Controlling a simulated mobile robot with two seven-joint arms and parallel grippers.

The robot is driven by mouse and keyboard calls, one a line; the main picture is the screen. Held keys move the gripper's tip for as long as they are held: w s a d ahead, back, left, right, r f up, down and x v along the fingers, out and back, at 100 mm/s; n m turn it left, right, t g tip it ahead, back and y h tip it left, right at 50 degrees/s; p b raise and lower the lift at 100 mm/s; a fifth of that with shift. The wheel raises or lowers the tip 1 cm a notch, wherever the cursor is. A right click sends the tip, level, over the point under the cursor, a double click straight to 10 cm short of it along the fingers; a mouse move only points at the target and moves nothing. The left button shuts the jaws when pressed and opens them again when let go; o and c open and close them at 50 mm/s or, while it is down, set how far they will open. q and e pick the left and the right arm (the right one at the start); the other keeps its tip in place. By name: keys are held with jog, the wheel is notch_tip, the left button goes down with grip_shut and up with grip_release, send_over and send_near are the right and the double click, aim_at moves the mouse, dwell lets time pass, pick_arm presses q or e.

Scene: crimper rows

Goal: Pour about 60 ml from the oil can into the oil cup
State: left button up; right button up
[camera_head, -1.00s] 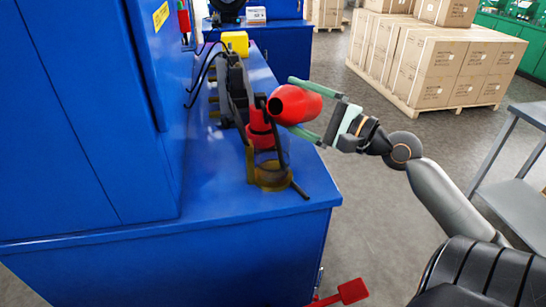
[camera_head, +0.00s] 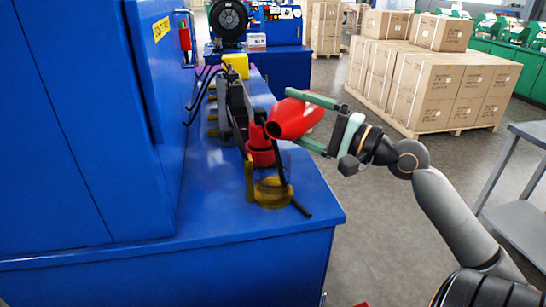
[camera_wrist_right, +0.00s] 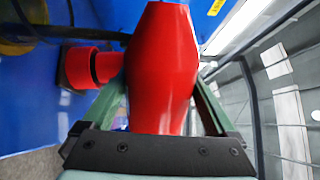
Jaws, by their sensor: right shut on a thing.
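The red oil can (camera_head: 297,118) is in my right gripper (camera_head: 292,112), whose green fingers are shut on its sides. The can is tilted, with its dark mouth low and to the left. In the right wrist view the red can body (camera_wrist_right: 160,65) fills the middle between the fingers. An amber see-through cup (camera_head: 272,194), which looks like the oil cup, stands on the blue bench below and slightly left of the can's mouth. I see no stream of oil, and the level in the cup is unclear. My left gripper is not in view.
A red cylindrical part (camera_head: 260,150) of the dark machine (camera_head: 237,105) stands close under the can's mouth. A black rod (camera_head: 301,209) lies beside the cup. A blue cabinet (camera_head: 75,130) rises at left. The bench (camera_head: 215,215) is bare in front.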

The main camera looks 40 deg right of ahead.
jog(key=shift+n, duration=0.3)
jog(key=shift+r, duration=0.15)
dwell(0.3)
jog(key=shift+a+r+n+y+b, duration=0.2)
jog(key=shift+r+n+y+b, duration=0.3)
jog(key=shift+n, duration=0.7)
dwell(2.0)
jog(key=shift+d+f+m, duration=0.1)
jog(key=shift+f+m, duration=0.1)
jog(key=shift+m, duration=0.2)
jog(key=shift+d+f+m+h+p, duration=0.1)
jog(key=shift+f+m+h+p, duration=0.2)
jog(key=shift+m, duration=0.25)
jog(key=shift+d+f+m+h+p, duration=0.1)
jog(key=shift+m+h+p, duration=0.1)
jog(key=shift+m+p, duration=0.3)
jog(key=shift+r+m+p, duration=0.5)
jog(key=shift+m+p, duration=0.45)
jog(key=shift+p, duration=0.05)
jog(key=shift+f+m+b, duration=0.4)
jog(key=shift+f+b, duration=0.1)
jog(key=shift+f, duration=0.15)
